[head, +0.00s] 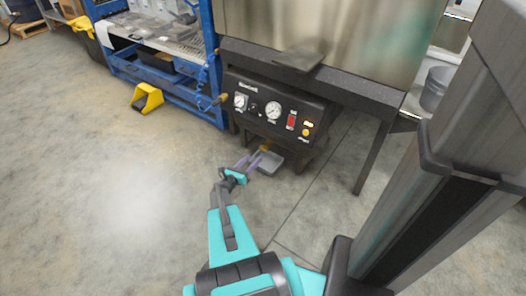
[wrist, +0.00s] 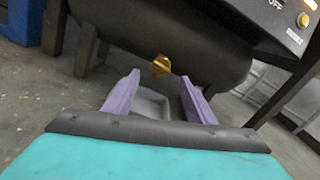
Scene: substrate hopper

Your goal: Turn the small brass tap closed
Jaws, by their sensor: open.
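The small brass tap (wrist: 161,66) sits low on the front of a dark rounded tank (wrist: 190,40). In the head view the tap (head: 265,149) is a small golden spot just beyond my gripper. My gripper (wrist: 158,92) has two purple fingers, open and empty. The tap shows between and beyond the fingertips, apart from both. In the head view my gripper (head: 253,160) reaches toward the underside of the machine. The tap's handle angle is too small to tell.
A grey tray (head: 268,163) lies under the tap; it also shows between my fingers in the wrist view (wrist: 152,104). A black control panel (head: 270,110) with gauges stands above. Open floor lies at left.

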